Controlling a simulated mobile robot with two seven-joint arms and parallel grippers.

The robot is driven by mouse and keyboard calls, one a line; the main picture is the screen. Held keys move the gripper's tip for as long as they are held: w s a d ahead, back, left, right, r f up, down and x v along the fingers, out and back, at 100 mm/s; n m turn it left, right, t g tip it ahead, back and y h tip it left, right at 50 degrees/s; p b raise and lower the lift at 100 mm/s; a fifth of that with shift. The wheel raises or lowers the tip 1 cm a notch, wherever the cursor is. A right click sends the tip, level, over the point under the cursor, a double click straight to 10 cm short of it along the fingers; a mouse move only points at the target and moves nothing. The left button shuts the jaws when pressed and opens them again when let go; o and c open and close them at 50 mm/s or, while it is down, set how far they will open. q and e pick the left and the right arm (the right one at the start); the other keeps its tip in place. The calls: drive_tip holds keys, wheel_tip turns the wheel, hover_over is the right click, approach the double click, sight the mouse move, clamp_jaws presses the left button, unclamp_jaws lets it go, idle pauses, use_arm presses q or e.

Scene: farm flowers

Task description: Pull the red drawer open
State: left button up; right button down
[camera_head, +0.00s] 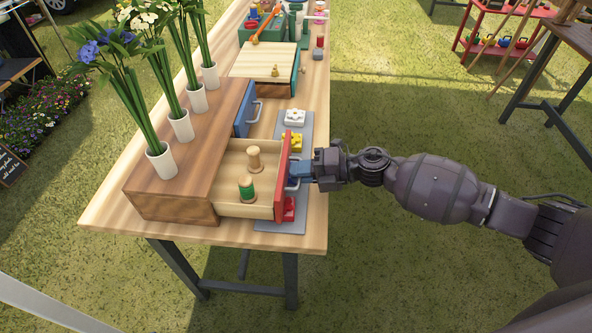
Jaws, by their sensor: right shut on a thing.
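The red drawer (282,176) stands pulled well out of the wooden cabinet (172,208) at the near end of the table. Its inside shows a plain wooden spool (254,158) and a spool with green thread (246,188). My right gripper (297,172) reaches in from the right and is shut on the handle (293,184) at the drawer's red front. The fingertips partly hide the handle. My left gripper is not in view.
A second drawer with a blue front (243,108) is slightly out beside the red one. Flower vases (161,160) stand on the cabinet top. A grey mat (279,226) with red, yellow and white flower-shaped pieces lies along the table edge, partly under the drawer. A lidded wooden box (258,62) stands farther back.

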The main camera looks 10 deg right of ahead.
drive_tip(key=c, duration=1.5)
unclamp_jaws()
drive_tip(key=v, duration=1)
drive_tip(key=shift+s+d+r, duration=0.1)
drive_tip(key=shift+d, duration=0.3)
drive_tip(key=w+r+m+t+h, duration=0.2)
drive_tip(key=w+r+m+t, duration=0.25)
drive_tip(key=m+t, duration=0.4)
drive_tip(key=s+d+f+m+h, duration=0.1)
drive_tip(key=s+f+m+h, duration=0.3)
drive_tip(key=s+f+m, duration=0.3)
drive_tip(key=s+d+f+m+g+h, duration=0.1)
drive_tip(key=s+d+f+m+h, duration=0.1)
drive_tip(key=s+f+m+h, duration=0.2)
drive_tip(key=s+d+f+m+g+h, duration=0.1)
drive_tip(key=s+f+m+h, duration=0.4)
drive_tip(key=s+f+m, duration=0.5)
drive_tip(key=shift+s+d+m, duration=0.25)
drive_tip(key=shift+s+m, duration=0.05)
drive_tip(key=shift+s, duration=0.7)
drive_tip(key=shift+s+d+m, duration=0.25)
drive_tip(key=shift+s+m, duration=0.1)
drive_tip(key=shift+s, duration=0.6)
drive_tip(key=shift+s+d+m, duration=0.25)
drive_tip(key=shift+s+m, duration=0.05)
drive_tip(key=shift+s, duration=0.7)
